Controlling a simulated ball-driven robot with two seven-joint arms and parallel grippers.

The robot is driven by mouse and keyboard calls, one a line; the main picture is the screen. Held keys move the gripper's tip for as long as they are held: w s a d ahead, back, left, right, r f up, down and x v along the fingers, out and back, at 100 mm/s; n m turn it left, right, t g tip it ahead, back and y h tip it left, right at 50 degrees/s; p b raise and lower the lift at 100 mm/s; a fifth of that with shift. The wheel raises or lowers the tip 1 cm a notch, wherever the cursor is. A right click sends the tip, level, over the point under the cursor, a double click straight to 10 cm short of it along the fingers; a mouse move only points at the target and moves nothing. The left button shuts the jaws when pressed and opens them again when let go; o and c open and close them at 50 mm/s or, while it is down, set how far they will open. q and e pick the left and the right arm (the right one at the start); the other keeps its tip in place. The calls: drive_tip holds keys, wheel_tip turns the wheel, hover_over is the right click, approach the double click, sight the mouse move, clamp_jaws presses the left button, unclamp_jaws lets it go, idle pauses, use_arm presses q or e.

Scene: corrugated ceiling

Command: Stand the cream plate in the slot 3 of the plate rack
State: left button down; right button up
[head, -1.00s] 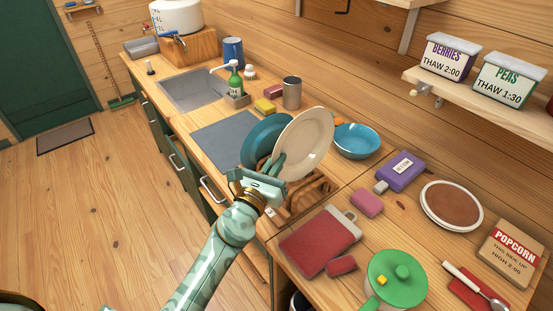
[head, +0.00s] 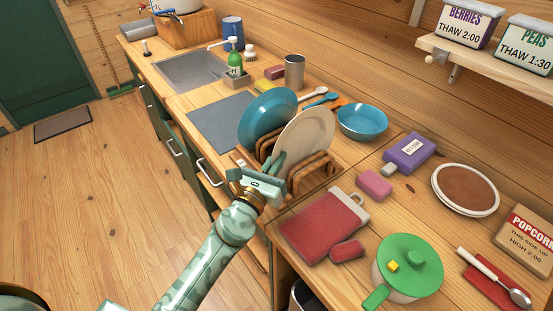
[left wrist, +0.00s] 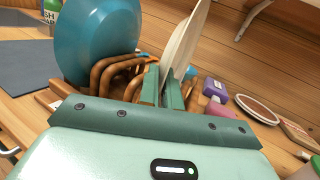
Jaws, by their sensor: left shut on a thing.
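The cream plate (head: 310,132) stands nearly upright, slightly tilted, at the wooden plate rack (head: 318,172). My left gripper (head: 274,168) is shut on its near edge. In the left wrist view the cream plate (left wrist: 186,38) shows almost edge-on between the green fingers (left wrist: 163,90). The rack's wooden loops (left wrist: 118,75) lie left of the fingers. A blue plate (head: 266,112) stands in the rack to the left of the cream one. The cream plate's bottom edge is hidden by the gripper and rack, so I cannot tell which slot it is in or whether it touches down.
A blue bowl (head: 362,121) is close behind the rack on the right. A red pot holder (head: 325,226) and green-lidded pot (head: 408,265) lie to the right front. A dark mat (head: 226,122) and sink (head: 190,70) are to the left.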

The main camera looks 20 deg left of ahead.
use_arm(q)
drive_tip(key=c, duration=1.5)
unclamp_jaws()
drive_tip(key=shift+s, duration=0.15)
drive_tip(key=s+b, duration=0.1)
drive_tip(key=s, duration=0.4)
drive_tip(key=s+a+f+b, duration=0.1)
drive_tip(key=s, duration=0.4)
drive_tip(key=s+a+f+b, duration=0.1)
drive_tip(key=s, duration=0.4)
drive_tip(key=shift+s+a, duration=0.15)
drive_tip(key=shift+s, duration=0.25)
